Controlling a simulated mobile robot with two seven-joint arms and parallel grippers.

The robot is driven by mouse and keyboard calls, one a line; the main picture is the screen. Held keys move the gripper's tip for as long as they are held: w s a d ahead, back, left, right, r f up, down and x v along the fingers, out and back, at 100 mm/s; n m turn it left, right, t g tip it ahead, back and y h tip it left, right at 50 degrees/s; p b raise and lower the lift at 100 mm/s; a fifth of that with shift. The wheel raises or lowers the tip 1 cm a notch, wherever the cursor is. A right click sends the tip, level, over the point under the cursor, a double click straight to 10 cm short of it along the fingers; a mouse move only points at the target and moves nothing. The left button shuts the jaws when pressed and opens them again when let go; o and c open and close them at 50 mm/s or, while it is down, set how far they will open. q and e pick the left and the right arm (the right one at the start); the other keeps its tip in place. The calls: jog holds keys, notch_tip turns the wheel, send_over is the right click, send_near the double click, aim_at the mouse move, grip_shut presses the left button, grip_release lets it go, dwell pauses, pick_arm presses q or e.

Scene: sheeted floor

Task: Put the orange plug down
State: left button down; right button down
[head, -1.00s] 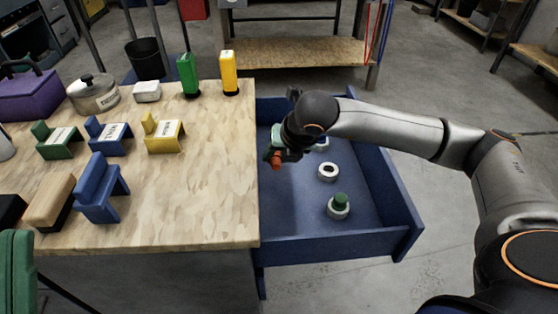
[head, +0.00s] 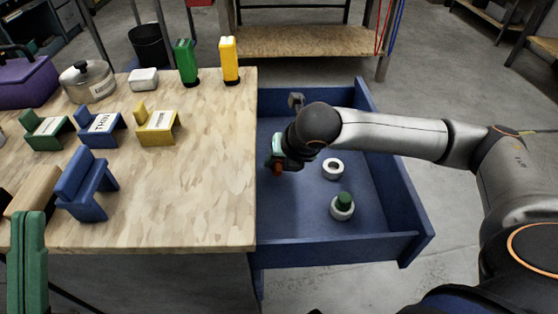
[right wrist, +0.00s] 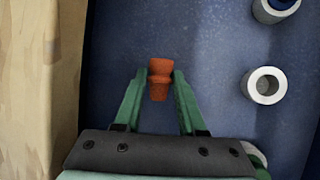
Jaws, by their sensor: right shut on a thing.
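The orange plug (right wrist: 159,80) is held upright-looking between the green fingers of my right gripper (right wrist: 159,88), which is shut on it. In the head view the plug (head: 278,168) shows at the left side of the open blue drawer (head: 290,215), close to the table edge. It is inside the drawer's outline; its height above the drawer floor is hard to tell. My left gripper (head: 27,262) is at the lower left, its green fingers close together, seemingly empty.
An empty white ring (head: 333,169) and a white ring holding a green plug (head: 344,201) stand in the drawer. A ring with a blue plug (right wrist: 278,8) shows in the right wrist view. The wooden tabletop (head: 200,190) borders the drawer. The drawer's left floor is clear.

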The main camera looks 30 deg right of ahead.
jog(key=shift+f+b, duration=0.45)
jog(key=shift+b, duration=0.05)
jog(key=shift+r, duration=0.1)
jog(key=shift+c, duration=2.4)
grip_release()
jog(key=shift+r+p, duration=0.35)
jog(key=shift+p, duration=0.15)
jog(key=shift+s+r+p, duration=0.15)
jog(key=shift+r+p, duration=0.25)
jog(key=shift+r, duration=0.1)
jog(key=shift+s+r+p, duration=0.15)
jog(key=shift+r+p, duration=0.25)
jog(key=shift+r, duration=0.1)
jog(key=p+v, duration=0.2)
jog(key=v, duration=0.8)
jog(key=shift+s, duration=0.25)
jog(key=shift+r, duration=0.1)
